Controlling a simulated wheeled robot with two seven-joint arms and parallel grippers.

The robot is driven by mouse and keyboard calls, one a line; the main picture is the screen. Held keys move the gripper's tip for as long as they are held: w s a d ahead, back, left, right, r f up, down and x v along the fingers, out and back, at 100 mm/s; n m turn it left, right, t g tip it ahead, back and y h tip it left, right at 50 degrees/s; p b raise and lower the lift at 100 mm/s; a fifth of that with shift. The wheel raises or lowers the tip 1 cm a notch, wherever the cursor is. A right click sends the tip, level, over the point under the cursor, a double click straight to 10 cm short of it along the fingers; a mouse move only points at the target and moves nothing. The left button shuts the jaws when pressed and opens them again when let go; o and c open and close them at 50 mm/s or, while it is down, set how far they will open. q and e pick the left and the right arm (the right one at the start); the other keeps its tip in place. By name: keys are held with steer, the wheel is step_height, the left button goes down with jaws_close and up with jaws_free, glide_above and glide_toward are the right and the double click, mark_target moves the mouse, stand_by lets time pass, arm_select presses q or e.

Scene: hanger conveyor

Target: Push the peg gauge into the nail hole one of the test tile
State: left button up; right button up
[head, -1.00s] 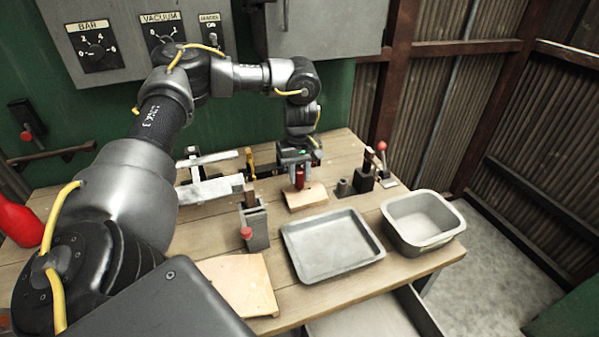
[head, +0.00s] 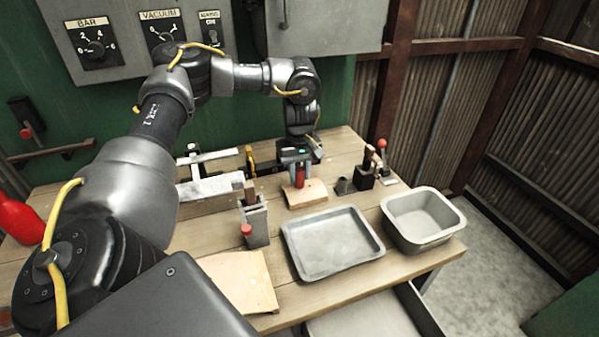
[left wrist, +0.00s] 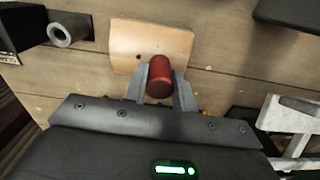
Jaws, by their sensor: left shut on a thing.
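The peg gauge (head: 300,178) is a short red cylinder; it also shows in the left wrist view (left wrist: 159,78). My left gripper (head: 298,172) is shut on it, one grey finger on each side, as the left wrist view (left wrist: 159,86) shows. The test tile (head: 312,194) is a light tan, slightly curved slab lying on the bench; in the left wrist view (left wrist: 128,38) a small dark hole shows in its left part. The gauge stands over the tile near its far edge. Its lower end is hidden, so I cannot tell how deep it sits. My right gripper is not seen.
A grey tray (head: 331,273) and a deeper grey bin (head: 451,232) stand at the front right. A holder with a red knob (head: 255,228) is to the left. Another tan tile (head: 238,262) lies in front.

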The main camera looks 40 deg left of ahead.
arm_select(q)
steer(key=shift+f, duration=0.45)
steer(key=o, duration=0.7)
steer(key=o, duration=0.5)
steer(key=shift+o, duration=0.2)
step_height(320, 180, up, 5)
steer(key=shift+f+b, duration=0.1)
steer(key=shift+b, duration=0.8)
step_height(320, 180, up, 5)
steer(key=p, duration=0.4)
steer(key=shift+f, duration=0.1)
steer(key=shift+r+p, duration=0.6)
steer(key=shift+p, duration=0.25)
